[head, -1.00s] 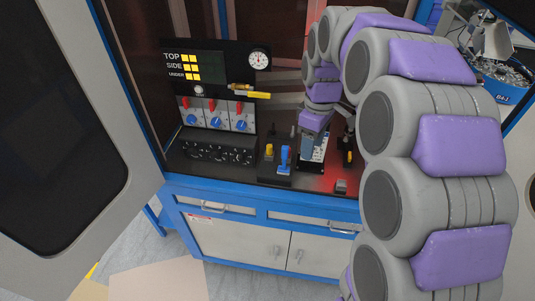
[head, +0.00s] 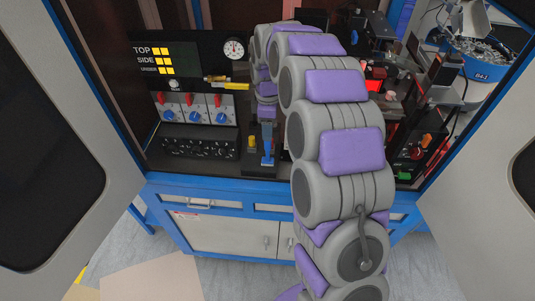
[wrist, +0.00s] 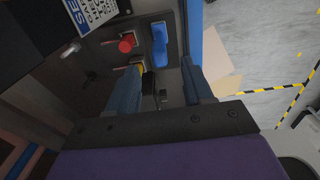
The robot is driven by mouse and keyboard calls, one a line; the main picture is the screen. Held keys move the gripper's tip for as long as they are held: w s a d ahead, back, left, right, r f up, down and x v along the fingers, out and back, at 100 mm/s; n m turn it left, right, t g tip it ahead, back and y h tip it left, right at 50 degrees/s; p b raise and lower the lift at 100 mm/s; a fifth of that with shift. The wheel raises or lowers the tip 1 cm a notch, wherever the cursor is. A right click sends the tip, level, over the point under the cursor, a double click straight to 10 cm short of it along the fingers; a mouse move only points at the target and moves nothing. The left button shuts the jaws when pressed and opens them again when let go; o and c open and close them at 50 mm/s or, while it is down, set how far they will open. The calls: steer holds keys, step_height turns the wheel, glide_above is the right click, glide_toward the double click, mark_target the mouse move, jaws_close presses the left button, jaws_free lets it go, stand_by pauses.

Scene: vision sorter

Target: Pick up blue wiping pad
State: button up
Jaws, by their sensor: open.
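The blue wiping pad (head: 267,158) is a small upright blue piece on a black base at the front of the bench. It shows in the wrist view (wrist: 160,45) just beyond the fingertips, towards the top of the picture. My gripper (wrist: 160,66) is open, with its two bluish fingers apart and nothing held between them. In the head view my arm reaches down just above the pad, and the fingers are hard to make out. A yellow piece (head: 252,142) stands just left of the pad; in the wrist view (wrist: 137,67) it is partly behind the left finger.
A red knob (wrist: 127,45) sits close to the pad in the wrist view. Black machinery (head: 440,85) fills the right side. The blue bench edge (head: 225,190) runs along the front.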

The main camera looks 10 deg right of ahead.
mark_target(268, 145)
step_height(268, 145, down, 9)
steer(key=shift+w+a+r+b, duration=0.1)
steer(key=shift+r+b, duration=0.05)
steer(key=shift+b, duration=0.45)
jaws_close()
stand_by(0.3)
